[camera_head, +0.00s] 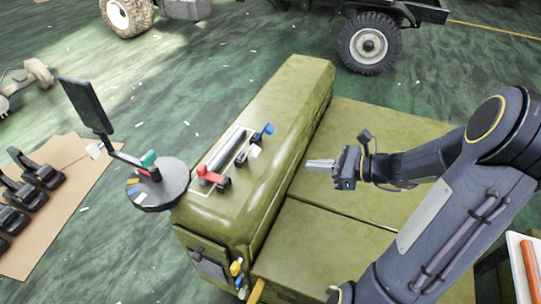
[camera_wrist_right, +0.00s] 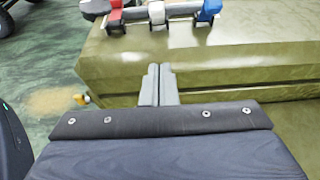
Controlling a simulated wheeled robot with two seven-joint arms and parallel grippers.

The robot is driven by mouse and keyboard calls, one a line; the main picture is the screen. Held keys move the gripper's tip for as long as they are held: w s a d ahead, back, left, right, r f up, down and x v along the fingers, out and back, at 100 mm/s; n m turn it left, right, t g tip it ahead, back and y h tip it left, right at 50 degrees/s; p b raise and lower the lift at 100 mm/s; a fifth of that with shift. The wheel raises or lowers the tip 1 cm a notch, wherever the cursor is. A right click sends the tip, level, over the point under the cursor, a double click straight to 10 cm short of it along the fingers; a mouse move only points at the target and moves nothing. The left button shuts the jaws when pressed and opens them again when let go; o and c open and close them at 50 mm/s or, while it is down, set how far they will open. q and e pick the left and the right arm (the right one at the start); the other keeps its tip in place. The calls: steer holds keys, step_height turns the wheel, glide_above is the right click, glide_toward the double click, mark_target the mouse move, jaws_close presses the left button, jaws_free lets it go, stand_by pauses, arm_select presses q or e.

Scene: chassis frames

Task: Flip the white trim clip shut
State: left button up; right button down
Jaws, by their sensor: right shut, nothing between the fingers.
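The white trim clip (camera_head: 254,151) is on top of the olive green housing, between a red clip (camera_head: 213,178) and a blue clip (camera_head: 265,131). It looks small and pale, and I cannot tell how far its flap is turned. In the right wrist view the white clip (camera_wrist_right: 157,13) is near the top edge, beyond the fingertips. My right gripper (camera_head: 309,164) is shut and empty, to the right of the clips and apart from them. Its closed fingers also show in the right wrist view (camera_wrist_right: 158,70). My left gripper is not in view.
The olive housing (camera_head: 292,84) stands beside lower green panels (camera_head: 365,150). A grey round stand (camera_head: 160,191) with coloured pieces and an upright black panel (camera_head: 86,104) is at the left. Black parts (camera_head: 42,175) lie on brown board. A vehicle wheel (camera_head: 369,44) is behind.

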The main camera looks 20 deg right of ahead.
steer(key=x, duration=0.3)
steer(key=r+x, duration=0.1)
steer(key=x, duration=0.3)
steer(key=r+x, duration=0.1)
steer(key=x, duration=0.3)
steer(key=shift+w+a+f, duration=0.15)
steer(key=shift+w+a, duration=0.2)
steer(key=shift+w+a+r, duration=0.2)
steer(key=shift+w+a, duration=0.15)
steer(key=shift+w, duration=0.1)
